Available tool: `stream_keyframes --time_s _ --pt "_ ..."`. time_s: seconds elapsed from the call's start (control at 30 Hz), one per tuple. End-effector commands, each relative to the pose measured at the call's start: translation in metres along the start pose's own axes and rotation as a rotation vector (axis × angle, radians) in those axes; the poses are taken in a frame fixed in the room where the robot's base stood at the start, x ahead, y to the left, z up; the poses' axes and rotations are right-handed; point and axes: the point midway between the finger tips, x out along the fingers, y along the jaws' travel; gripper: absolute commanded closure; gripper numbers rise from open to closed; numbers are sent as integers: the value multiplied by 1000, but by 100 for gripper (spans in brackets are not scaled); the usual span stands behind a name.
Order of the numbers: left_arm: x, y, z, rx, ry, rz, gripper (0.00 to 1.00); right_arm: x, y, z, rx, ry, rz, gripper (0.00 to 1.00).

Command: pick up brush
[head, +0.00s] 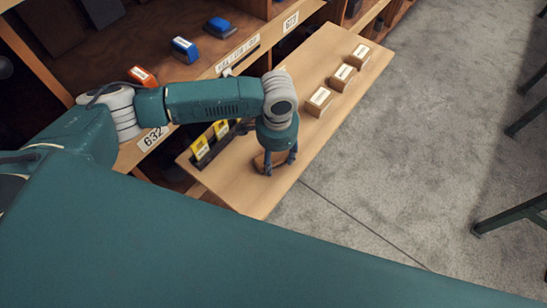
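My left gripper (279,163) points down over the light wooden shelf board (235,188), near its front edge. Its two dark fingers stand apart, low over the board. A small brown wooden piece (258,162) shows beside and behind the fingers; it looks like part of the brush, but the gripper hides most of it. I cannot tell whether the fingers touch it. My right gripper is not in view.
Several small boxes (319,101) stand in a row at the board's far right. Yellow-labelled cards (200,147) stand in a dark holder behind my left gripper. Blue and orange items (185,49) lie on the shelf behind. Grey floor (400,160) lies beyond the board's edge.

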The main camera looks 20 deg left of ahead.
Motion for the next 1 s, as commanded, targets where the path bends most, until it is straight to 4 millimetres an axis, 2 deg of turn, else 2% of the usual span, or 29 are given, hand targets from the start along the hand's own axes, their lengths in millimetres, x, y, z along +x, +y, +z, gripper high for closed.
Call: stream_keyframes --time_s 0.03,0.1,0.13,0.4,0.57,0.77,1.0 --pt "0 0 0 0 0 1 66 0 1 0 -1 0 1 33" --pt "0 0 0 0 0 0 80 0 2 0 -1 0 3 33" --pt "0 0 0 0 0 0 82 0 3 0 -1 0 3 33" --pt "-1 0 0 0 0 0 83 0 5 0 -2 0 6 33" --pt "-10 0 -1 0 3 0 83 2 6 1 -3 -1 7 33" --pt "-42 0 -2 1 5 0 83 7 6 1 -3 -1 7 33" --pt "-101 -1 -2 1 7 -2 83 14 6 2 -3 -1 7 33"
